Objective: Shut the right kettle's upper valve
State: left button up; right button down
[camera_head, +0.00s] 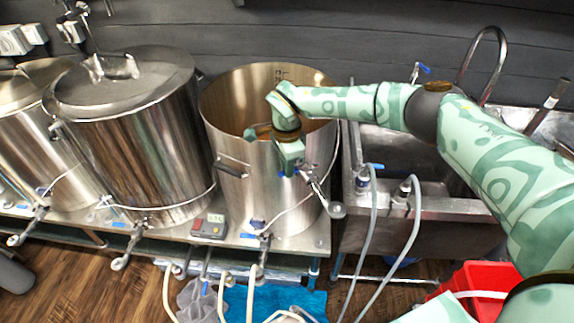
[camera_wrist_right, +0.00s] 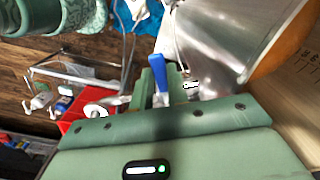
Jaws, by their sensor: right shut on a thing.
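The right kettle (camera_head: 232,140) is an open-topped steel pot. Its upper valve (camera_head: 319,189) sticks out from the front right of its wall, with a steel spout pointing down to the right. My right gripper (camera_head: 291,172) reaches over the kettle's rim and points down at this valve. In the right wrist view, the valve's blue lever (camera_wrist_right: 159,75) stands between the two green fingers (camera_wrist_right: 160,90), which are shut on it. In the head view my gripper hides most of the lever. My left gripper is not in view.
A lidded kettle (camera_head: 130,130) stands to the left. A steel sink (camera_head: 425,205) with hoses (camera_head: 373,220) is to the right. The kettle's lower valve (camera_head: 262,238) and a small controller (camera_head: 210,226) are below. A red bin (camera_head: 480,284) stands at the lower right.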

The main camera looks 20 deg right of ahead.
jog(key=shift+w+r, duration=0.1)
jog(key=shift+r, duration=0.05)
jog(key=c, duration=1.4)
grip_release()
jog(key=shift+o, duration=0.2)
notch_tip(320, 180, up, 16)
jog(key=shift+p, duration=0.3)
